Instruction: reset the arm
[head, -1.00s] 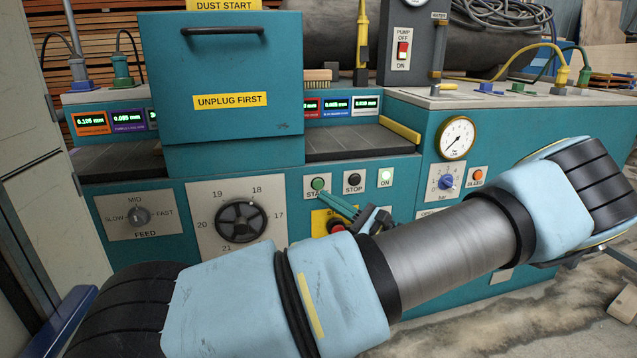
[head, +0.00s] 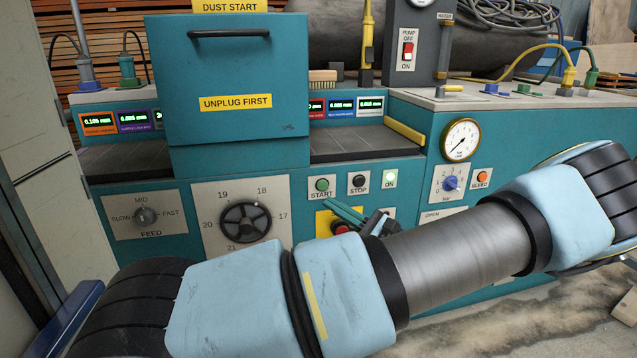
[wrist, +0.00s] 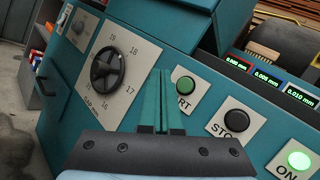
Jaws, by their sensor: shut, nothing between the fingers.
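My gripper (head: 337,212) is in front of the teal machine's panel, its two teal fingers shut together with nothing between them. In the wrist view the gripper (wrist: 161,75) points up between the black handwheel (wrist: 107,68) and the green START button (wrist: 185,86). In the head view the START button (head: 322,185) lies above the fingertips, apart from them in the picture. The black STOP button (head: 358,181) and the lit ON lamp (head: 390,179) sit to its right. My forearm hides the lower panel. A red button (head: 341,227) is partly hidden behind the gripper.
The handwheel (head: 245,222) and FEED knob (head: 144,216) are left of the gripper. A pressure gauge (head: 461,140) and blue knob (head: 450,183) are on the right. A teal hood (head: 232,120) rises above the panel. A pale cabinet (head: 50,150) stands at far left.

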